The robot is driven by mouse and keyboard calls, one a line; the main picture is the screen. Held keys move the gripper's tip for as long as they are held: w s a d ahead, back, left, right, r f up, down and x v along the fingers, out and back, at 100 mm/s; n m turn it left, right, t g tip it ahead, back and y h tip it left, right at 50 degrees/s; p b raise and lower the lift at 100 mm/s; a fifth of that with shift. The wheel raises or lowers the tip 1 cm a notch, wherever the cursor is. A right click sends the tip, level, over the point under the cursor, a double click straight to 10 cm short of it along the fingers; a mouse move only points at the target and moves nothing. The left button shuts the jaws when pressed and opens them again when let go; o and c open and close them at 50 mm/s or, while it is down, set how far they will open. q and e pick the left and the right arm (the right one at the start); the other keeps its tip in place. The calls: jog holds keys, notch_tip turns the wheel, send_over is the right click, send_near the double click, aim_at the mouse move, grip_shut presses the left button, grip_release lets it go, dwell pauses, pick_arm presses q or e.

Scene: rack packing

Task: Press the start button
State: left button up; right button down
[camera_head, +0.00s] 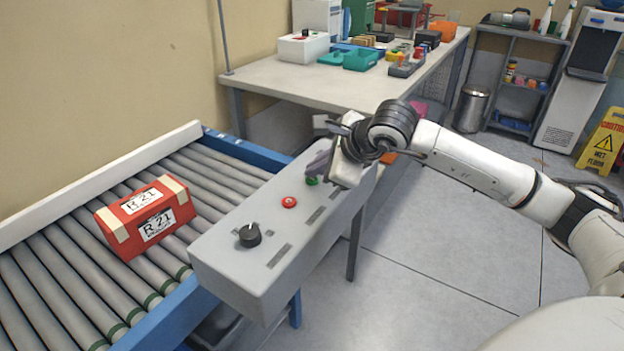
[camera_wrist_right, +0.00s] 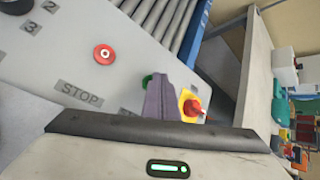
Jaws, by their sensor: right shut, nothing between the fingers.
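The grey control panel (camera_head: 260,262) stands beside the conveyor. Its green button (camera_head: 312,181) lies just below my right gripper (camera_head: 318,166) and is partly hidden by it. In the right wrist view the green button (camera_wrist_right: 147,80) shows at the edge of the shut, empty fingers (camera_wrist_right: 160,97); whether they touch it I cannot tell. A red button (camera_head: 289,202) sits nearer on the panel, with a STOP label in the wrist view. A black knob (camera_head: 249,235) is nearest. My left gripper is not in view.
A red emergency knob on a yellow base (camera_wrist_right: 193,107) is close beyond the fingers. A red box labelled R 21 (camera_head: 128,243) lies on the roller conveyor (camera_head: 52,285). A cluttered table (camera_head: 275,80) stands behind the panel.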

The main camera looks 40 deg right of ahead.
aim_at(316, 182)
jog(key=shift+f+b, duration=0.35)
jog(key=shift+b, duration=0.1)
dwell(0.3)
dwell(0.3)
jog(key=shift+r+p, duration=0.35)
jog(key=shift+r, duration=0.45)
jog(key=shift+r+p, duration=1.45)
jog(key=shift+r, duration=1.15)
